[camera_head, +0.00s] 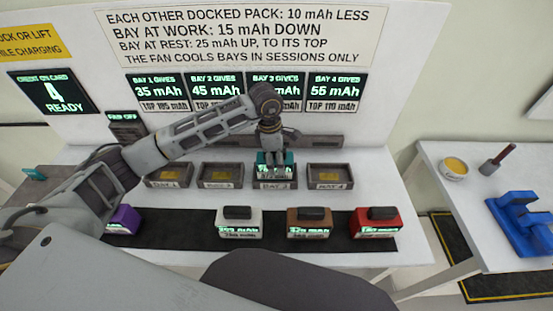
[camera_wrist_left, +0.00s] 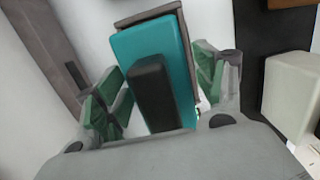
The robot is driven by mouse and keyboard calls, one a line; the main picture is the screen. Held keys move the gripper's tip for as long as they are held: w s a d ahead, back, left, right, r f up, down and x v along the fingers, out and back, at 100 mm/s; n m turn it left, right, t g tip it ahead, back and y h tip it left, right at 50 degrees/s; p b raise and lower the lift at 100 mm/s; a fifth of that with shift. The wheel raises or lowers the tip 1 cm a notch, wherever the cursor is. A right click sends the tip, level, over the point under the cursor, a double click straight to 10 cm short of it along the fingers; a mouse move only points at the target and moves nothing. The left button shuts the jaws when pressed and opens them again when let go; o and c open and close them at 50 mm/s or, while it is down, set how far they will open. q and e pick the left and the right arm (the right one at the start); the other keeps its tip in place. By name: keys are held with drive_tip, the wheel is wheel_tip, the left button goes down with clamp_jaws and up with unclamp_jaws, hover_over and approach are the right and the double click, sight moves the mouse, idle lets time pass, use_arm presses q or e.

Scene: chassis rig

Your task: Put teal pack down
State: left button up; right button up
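The teal pack (camera_head: 289,158) is at bay 3 (camera_head: 274,185), the third dock from the left, directly under my left gripper (camera_head: 272,158). In the left wrist view the teal pack (camera_wrist_left: 181,65) has a black handle (camera_wrist_left: 155,92) on top, and the grey dock rim shows behind it. My left gripper (camera_wrist_left: 157,92) is open there, its green-padded fingers spread on either side of the pack, clear of the handle. Whether the pack is fully seated is hard to tell. My right gripper is not in view.
Bay 1 (camera_head: 169,183), bay 2 (camera_head: 221,183) and bay 4 (camera_head: 330,183) are empty. On the black mat (camera_head: 180,238) stand purple (camera_head: 124,220), white (camera_head: 238,225), brown (camera_head: 309,225) and red (camera_head: 376,224) packs. A right-hand table holds a blue fixture (camera_head: 522,225).

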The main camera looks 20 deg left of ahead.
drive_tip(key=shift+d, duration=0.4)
use_arm(q)
drive_tip(key=shift+r, duration=0.1)
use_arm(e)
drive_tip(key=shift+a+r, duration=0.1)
use_arm(q)
drive_tip(key=shift+r, duration=0.35)
drive_tip(key=r, duration=0.4)
drive_tip(key=shift+a+r, duration=0.1)
drive_tip(key=shift+a, duration=0.2)
drive_tip(key=r, duration=0.3)
drive_tip(key=r+b, duration=0.1)
drive_tip(key=r, duration=0.1)
drive_tip(key=shift+s+a+r, duration=0.15)
drive_tip(key=shift+a+r, duration=0.05)
drive_tip(key=shift+a, duration=0.1)
drive_tip(key=shift+a+r, duration=0.1)
drive_tip(key=shift+r, duration=0.75)
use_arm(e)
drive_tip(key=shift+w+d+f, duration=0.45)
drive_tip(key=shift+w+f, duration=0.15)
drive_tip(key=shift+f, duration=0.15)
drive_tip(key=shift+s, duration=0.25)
